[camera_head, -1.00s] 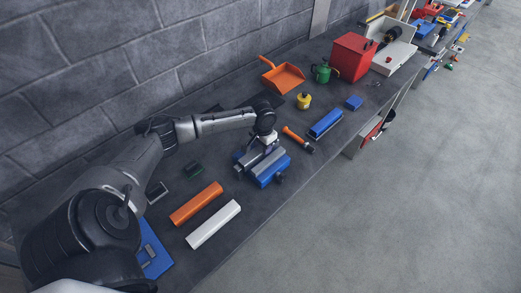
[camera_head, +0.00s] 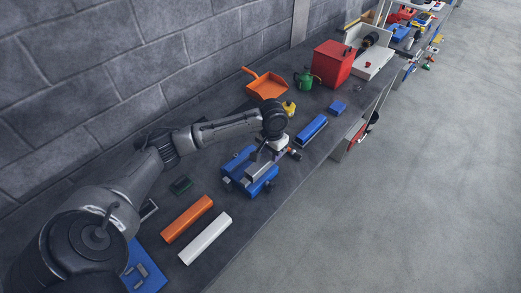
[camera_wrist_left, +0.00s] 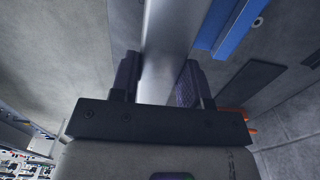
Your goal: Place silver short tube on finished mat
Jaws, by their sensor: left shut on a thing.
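My left gripper (camera_head: 271,150) is shut on the silver short tube (camera_head: 260,166). In the left wrist view the bright tube (camera_wrist_left: 172,45) runs between the two dark fingers (camera_wrist_left: 160,85). In the head view the tube is above the right part of a blue fixture (camera_head: 237,164); I cannot tell whether they touch. I cannot make out for certain which surface is the finished mat. My right gripper is not in view.
An orange bar (camera_head: 187,219) and a white bar (camera_head: 205,238) lie left of the fixture. A blue bar (camera_head: 312,129), yellow can (camera_head: 289,108), orange dustpan (camera_head: 266,85) and red box (camera_head: 333,63) stand to the right. A blue panel (camera_head: 150,279) lies lower left.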

